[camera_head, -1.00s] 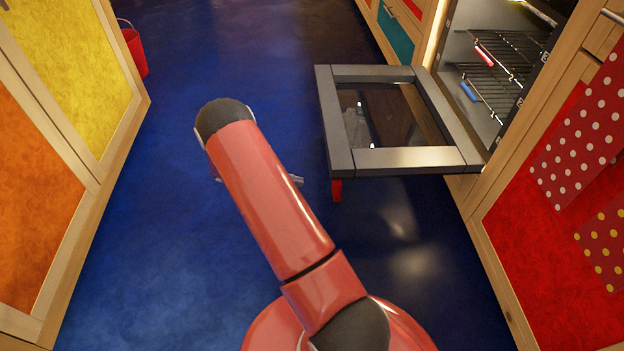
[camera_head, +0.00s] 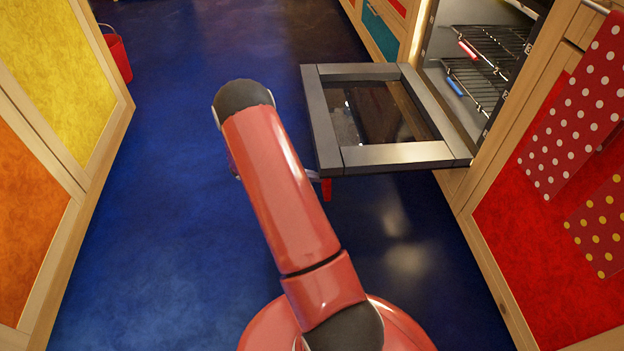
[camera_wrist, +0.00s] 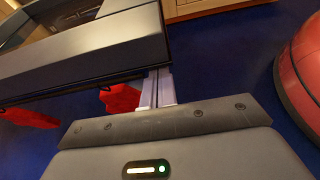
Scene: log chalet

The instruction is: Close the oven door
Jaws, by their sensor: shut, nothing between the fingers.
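The oven door (camera_head: 400,154) is folded down flat, with a dark frame and a glass window. It joins the oven (camera_head: 470,75), whose inside shows two wire racks. In the wrist view the oven door (camera_wrist: 90,50) fills the upper left. My gripper (camera_wrist: 158,75) is shut and empty, its fingertips close to the underside edge of the door near its corner. I cannot tell whether they touch it. A red part (camera_wrist: 120,98), perhaps the handle, shows below the door; it also shows in the head view (camera_head: 326,188). My arm hides most of the gripper in the head view.
Yellow and orange cabinets (camera_head: 40,85) line the left side. A red cabinet with dotted towels (camera_head: 575,100) stands right of the oven. A red bucket (camera_head: 118,58) is at the far left. The blue floor (camera_head: 180,200) between is clear.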

